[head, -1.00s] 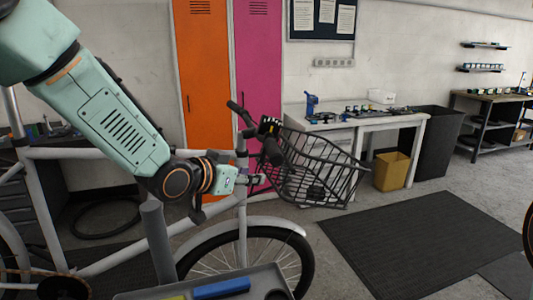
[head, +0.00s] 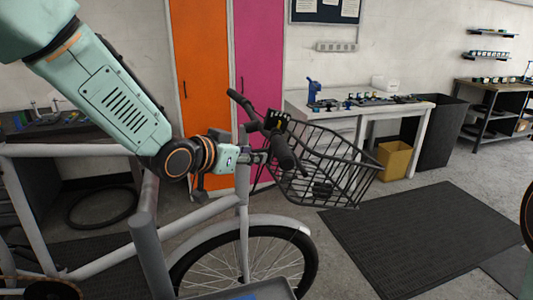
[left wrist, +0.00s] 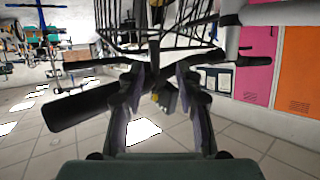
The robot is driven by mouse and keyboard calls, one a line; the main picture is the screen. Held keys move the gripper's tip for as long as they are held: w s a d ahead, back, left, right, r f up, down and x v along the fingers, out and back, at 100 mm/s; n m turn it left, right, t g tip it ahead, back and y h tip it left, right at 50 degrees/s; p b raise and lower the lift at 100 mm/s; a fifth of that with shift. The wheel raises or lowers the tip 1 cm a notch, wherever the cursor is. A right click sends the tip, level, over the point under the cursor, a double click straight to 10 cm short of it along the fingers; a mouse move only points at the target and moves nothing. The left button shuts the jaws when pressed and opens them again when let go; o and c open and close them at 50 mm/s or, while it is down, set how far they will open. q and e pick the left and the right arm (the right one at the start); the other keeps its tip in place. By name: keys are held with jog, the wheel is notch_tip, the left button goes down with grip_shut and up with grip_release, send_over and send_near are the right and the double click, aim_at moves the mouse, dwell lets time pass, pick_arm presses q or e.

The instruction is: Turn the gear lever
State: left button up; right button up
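A white bicycle (head: 243,215) with black handlebars stands in front of me. Its near black handgrip (head: 285,157) points toward me. A small dark unit with a yellow mark (head: 277,121) sits on the bar; I cannot tell surely whether it is the gear lever. My left gripper (head: 263,157) is just left of the near handgrip. In the left wrist view, its fingers (left wrist: 160,82) are apart, with nothing clamped between them. A small dark part with yellow (left wrist: 164,99) shows between and beyond them, possibly the same unit.
A black wire basket (head: 325,170) hangs at the bicycle's front, close to the gripper. Orange (head: 203,85) and pink (head: 258,60) lockers stand behind. A white workbench (head: 400,105) and yellow bin (head: 394,158) are to the right. A dark mat (head: 420,235) lies on open floor.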

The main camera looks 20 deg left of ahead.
aim_at(269, 155)
pick_arm(q)
jog(key=x, duration=0.6)
jog(key=shift+w+d+f, duration=0.1)
jog(key=shift+d+f, duration=0.05)
jog(key=shift+d, duration=0.3)
jog(key=shift+w+a+f, duration=0.1)
jog(key=shift+w+f, duration=0.05)
jog(key=shift+w, duration=0.1)
jog(key=shift+s+d, duration=0.1)
jog(key=shift+d, duration=0.2)
jog(key=shift+w+a, duration=0.15)
jog(key=shift+w, duration=0.1)
jog(key=c, duration=0.4)
jog(key=shift+s+a, duration=0.1)
jog(key=c, duration=0.3)
grip_shut()
